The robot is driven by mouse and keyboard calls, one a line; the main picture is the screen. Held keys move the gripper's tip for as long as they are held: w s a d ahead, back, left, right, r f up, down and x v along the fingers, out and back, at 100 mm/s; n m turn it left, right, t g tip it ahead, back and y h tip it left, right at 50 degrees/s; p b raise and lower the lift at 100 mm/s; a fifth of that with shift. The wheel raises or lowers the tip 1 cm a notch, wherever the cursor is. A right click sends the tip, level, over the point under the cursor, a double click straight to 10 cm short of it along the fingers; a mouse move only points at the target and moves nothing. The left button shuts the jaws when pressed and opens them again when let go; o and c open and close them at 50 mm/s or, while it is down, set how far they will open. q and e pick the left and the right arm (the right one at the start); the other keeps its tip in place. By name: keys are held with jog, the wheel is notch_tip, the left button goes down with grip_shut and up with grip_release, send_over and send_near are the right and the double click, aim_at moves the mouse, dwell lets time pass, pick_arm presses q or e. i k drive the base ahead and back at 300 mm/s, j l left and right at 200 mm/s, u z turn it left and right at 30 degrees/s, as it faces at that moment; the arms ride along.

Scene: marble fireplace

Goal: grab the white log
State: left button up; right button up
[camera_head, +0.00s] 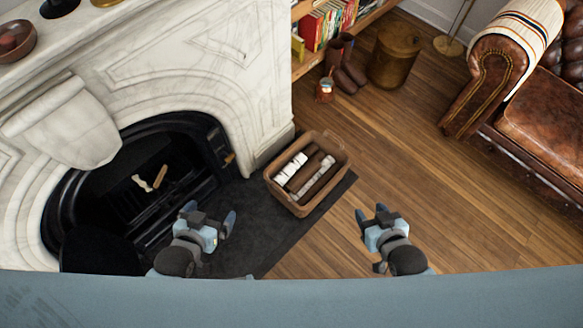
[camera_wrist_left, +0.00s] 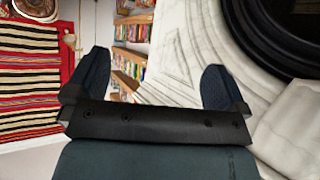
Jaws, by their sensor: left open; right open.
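A white log (camera_head: 290,168) lies in a brown basket (camera_head: 311,208) in the middle of the head view, beside brown and pale grey-barked logs. My left gripper (camera_head: 210,213) is open and empty, to the lower left of the basket, above the dark hearth. In the left wrist view its two dark fingers (camera_wrist_left: 155,75) stand wide apart with nothing between them. My right gripper (camera_head: 371,212) is open and empty, to the lower right of the basket, above the wooden floor. Both grippers are apart from the log, which is not visible in the left wrist view.
A marble fireplace (camera_head: 180,75) with a black firebox stands at the left. The basket rests on a dark hearth slab (camera_head: 265,218). The wooden floor (camera_head: 440,195) at right is clear.

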aim_at(286, 174)
jog(key=u, duration=1.7)
jog(key=l+u, duration=0.25)
jog(key=u, duration=0.2)
jog(key=k+l+u, duration=0.15)
jog(key=u, duration=0.3)
jog(key=k+l+u, duration=0.15)
jog(key=l+u, duration=0.15)
jog(key=u, duration=0.15)
jog(key=k+l+u, duration=0.2)
jog(key=u, duration=0.2)
jog(key=k+l+u, duration=0.2)
jog(key=u, duration=0.25)
jog(key=k+u, duration=0.25)
jog(key=u, duration=0.15)
jog(key=k+z, duration=0.35)
jog(key=k, duration=0.15)
jog(key=k+l+z, duration=0.25)
jog(key=k+z, duration=0.15)
jog(key=k+l+z, duration=0.15)
jog(key=l+z, duration=0.2)
jog(key=l, duration=0.15)
